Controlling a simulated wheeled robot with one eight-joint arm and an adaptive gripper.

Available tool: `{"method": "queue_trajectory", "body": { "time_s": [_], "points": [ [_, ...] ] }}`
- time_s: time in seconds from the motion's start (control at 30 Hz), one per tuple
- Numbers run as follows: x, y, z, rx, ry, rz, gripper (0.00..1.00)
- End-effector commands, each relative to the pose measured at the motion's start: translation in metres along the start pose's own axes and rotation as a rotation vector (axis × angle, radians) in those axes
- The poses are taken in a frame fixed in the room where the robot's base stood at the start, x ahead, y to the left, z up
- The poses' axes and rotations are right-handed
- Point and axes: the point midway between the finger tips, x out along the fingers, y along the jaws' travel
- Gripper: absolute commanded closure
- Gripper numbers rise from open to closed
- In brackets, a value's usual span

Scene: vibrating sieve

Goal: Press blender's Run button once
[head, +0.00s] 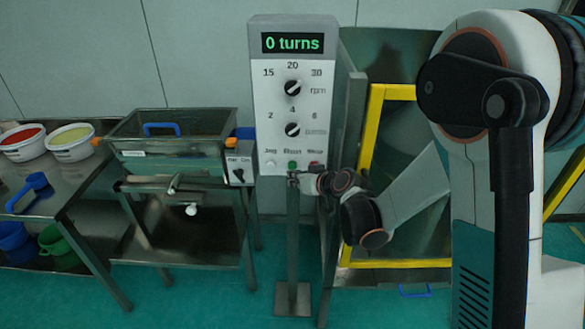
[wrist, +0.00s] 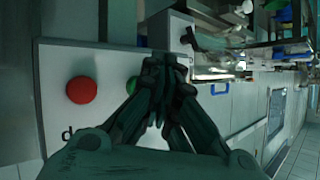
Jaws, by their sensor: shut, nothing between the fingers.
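The blender's control panel (head: 262,100) stands upright on a post, and its display (head: 292,43) reads "0 turns". Along its bottom edge are a white button (head: 270,164), the green Run button (head: 292,165) and a red button (head: 314,165). My gripper (head: 293,178) is shut and empty, at the panel's lower edge just below the green button. In the wrist view the fingertips (wrist: 164,62) reach past the green button (wrist: 132,83), which they partly hide; the red button (wrist: 81,90) is clear. I cannot tell whether the fingers touch the panel.
A yellow-framed guard (head: 370,130) stands right of the panel, behind my arm. Left of it are a sieve (head: 170,125) on a stand with a small control box (head: 240,165), and a steel table (head: 70,180) with bowls and a blue scoop (head: 33,182).

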Motion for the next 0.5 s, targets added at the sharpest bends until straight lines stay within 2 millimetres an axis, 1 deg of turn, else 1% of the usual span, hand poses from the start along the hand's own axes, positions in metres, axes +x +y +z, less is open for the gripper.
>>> {"method": "queue_trajectory", "body": {
  "time_s": [0.5],
  "points": [
    [0.0058,0.0043,-0.0044,0.0,0.0,0.0,1.0]
  ]
}}
